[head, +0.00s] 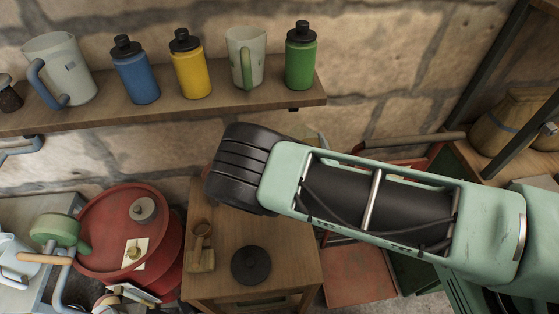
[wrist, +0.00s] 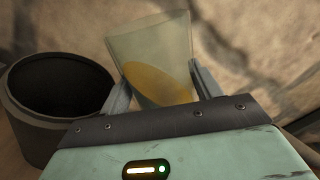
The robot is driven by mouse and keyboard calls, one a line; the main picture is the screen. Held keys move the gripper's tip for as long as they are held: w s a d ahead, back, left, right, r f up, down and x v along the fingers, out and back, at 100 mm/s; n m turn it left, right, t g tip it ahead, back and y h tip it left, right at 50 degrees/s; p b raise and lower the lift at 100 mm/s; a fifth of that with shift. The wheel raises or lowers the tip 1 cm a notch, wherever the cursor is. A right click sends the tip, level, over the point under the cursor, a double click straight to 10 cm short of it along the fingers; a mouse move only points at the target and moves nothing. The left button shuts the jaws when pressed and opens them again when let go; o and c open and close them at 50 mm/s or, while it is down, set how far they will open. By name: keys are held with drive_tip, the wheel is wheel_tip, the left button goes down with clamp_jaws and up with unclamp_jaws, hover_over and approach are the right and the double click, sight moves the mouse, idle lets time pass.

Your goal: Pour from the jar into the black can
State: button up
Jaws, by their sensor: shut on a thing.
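In the wrist view a clear, slightly greenish jar (wrist: 150,45) with an orange-yellow content (wrist: 158,82) low inside is held between the two fingers of my gripper (wrist: 158,78). The jar looks tilted, and the content's surface slants across it. The black can (wrist: 38,132) stands to the left of the jar, with its open, dark top facing up. The jar's mouth is apart from the can's rim, and no stream shows between them. In the head view my arm covers the gripper, the jar and the can.
A small wooden table (head: 210,290) bears a wooden scoop-like piece (head: 201,250) and a black disc (head: 251,265). A red drum (head: 95,220) stands left of it. A wall shelf (head: 200,110) above holds a pitcher (head: 75,75), a cup (head: 246,55) and several bottles.

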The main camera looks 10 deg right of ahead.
drive_tip(key=shift+f+n+b, duration=0.2)
drive_tip(key=shift+n+b, duration=0.5)
drive_tip(key=shift+n, duration=0.1)
drive_tip(key=shift+f+n+b, duration=0.2)
drive_tip(key=shift+n+b, duration=0.45)
drive_tip(key=shift+n, duration=0.15)
idle(0.6)
drive_tip(key=shift+r+n+p, duration=0.5)
drive_tip(key=shift+n+p, duration=0.1)
drive_tip(key=shift+n, duration=0.3)
idle(0.3)
drive_tip(key=shift+a+r+n+p, duration=0.35)
drive_tip(key=shift+a+r+n, duration=0.15)
drive_tip(key=shift+a+n, duration=0.3)
idle(0.6)
drive_tip(key=shift+a+f+n, duration=0.2)
drive_tip(key=shift+f+n, duration=0.1)
drive_tip(key=shift+n, duration=0.6)
idle(0.6)
drive_tip(key=shift+a+r+n, duration=0.2)
drive_tip(key=shift+r+n, duration=0.05)
drive_tip(key=shift+n, duration=0.25)
